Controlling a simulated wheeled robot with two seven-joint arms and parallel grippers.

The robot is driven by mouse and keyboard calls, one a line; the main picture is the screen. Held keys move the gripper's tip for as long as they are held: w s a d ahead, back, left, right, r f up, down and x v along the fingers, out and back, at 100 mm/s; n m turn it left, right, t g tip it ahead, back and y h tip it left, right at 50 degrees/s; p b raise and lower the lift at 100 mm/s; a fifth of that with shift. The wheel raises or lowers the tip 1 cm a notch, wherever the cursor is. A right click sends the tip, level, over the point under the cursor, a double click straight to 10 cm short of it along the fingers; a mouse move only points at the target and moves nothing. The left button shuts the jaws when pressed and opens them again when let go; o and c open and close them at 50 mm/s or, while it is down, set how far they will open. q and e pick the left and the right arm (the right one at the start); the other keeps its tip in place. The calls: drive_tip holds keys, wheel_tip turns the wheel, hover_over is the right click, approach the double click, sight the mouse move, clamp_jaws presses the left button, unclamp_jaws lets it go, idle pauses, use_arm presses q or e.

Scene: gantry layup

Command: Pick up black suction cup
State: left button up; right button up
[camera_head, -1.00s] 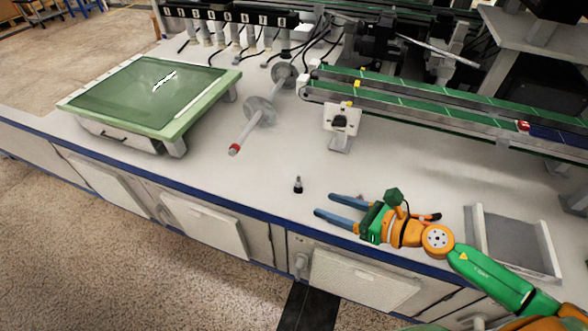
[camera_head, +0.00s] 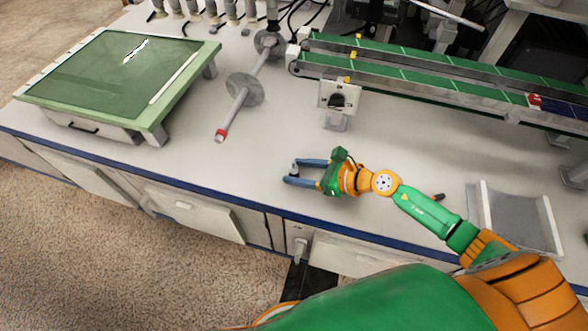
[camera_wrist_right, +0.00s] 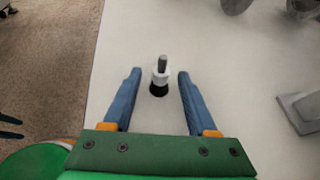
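The black suction cup (camera_wrist_right: 158,88) stands upright on the white worktop, with a black base, a white collar and a grey stem. In the head view the suction cup (camera_head: 294,169) is small and partly covered by the fingers. My right gripper (camera_head: 288,172) is open around it, low over the worktop. In the right wrist view the blue fingertips of my right gripper (camera_wrist_right: 159,76) are on either side of the cup, with a visible gap on each side. Dark prongs at the left edge of that view look like my left gripper (camera_wrist_right: 8,126), cut off by the frame.
A green-topped panel (camera_head: 110,75) stands at the left of the worktop. A grey rod with discs (camera_head: 240,92) and a small white bracket (camera_head: 336,98) lie beyond the gripper. Green conveyors (camera_head: 430,80) run behind. A grey tray (camera_head: 485,222) is at right. The worktop's front edge is close.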

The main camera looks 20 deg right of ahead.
clamp_jaws()
drive_tip(key=shift+r, duration=0.25)
drive_tip(key=r+p, duration=0.2)
drive_tip(key=r, duration=0.1)
drive_tip(key=r+p, duration=0.1)
drive_tip(key=shift+s+d+r, duration=0.15)
drive_tip(key=shift+s, duration=0.2)
drive_tip(key=s+d+r+p, duration=0.2)
drive_tip(key=s+r+p, duration=0.2)
drive_tip(key=s+r, duration=0.4)
drive_tip(key=s, duration=0.5)
drive_tip(key=shift+d+r, duration=0.15)
drive_tip(key=shift+d, duration=0.2)
